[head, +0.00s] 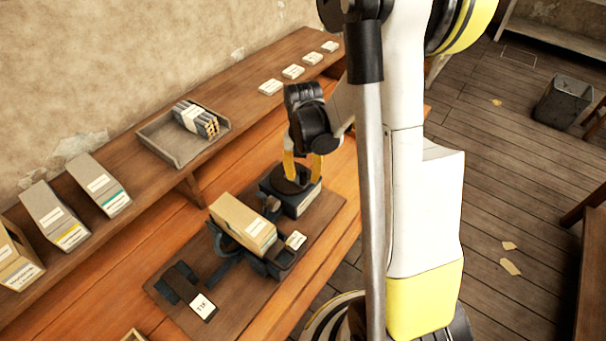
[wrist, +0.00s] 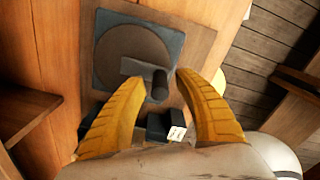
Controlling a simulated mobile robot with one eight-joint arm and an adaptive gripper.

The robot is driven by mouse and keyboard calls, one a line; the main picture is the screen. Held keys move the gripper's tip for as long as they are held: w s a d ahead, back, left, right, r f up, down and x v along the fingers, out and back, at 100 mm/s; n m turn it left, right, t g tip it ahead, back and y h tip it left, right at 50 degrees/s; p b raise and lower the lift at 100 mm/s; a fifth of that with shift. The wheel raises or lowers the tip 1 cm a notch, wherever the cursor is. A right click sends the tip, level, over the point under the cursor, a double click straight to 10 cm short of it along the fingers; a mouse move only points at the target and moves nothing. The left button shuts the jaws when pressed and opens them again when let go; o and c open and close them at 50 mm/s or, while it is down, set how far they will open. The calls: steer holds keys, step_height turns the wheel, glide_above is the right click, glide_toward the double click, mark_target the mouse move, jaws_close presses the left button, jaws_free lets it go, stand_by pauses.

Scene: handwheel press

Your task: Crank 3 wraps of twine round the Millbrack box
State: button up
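The Millbrack box is probably the tan box (head: 240,221) with a white label, but I cannot read the name. It sits tilted in the picture on a dark fixture on the bench. Beside it is a dark block with a round crank disc (head: 281,184). In the wrist view the disc (wrist: 128,52) carries a short arm and an upright dark knob (wrist: 160,84). My gripper (head: 303,172) is over the crank; its yellow fingers (wrist: 158,82) are open, one on each side of the knob, with no clear contact. I cannot make out any twine.
A board under the fixture (head: 160,288) carries a dark device with a "TIE" tag (head: 203,305). On the raised shelf stand a tray (head: 168,150) with a bundle, several labelled boxes (head: 101,185) and white cards (head: 270,87). A bin (head: 563,100) stands on the floor.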

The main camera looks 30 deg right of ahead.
jaws_close()
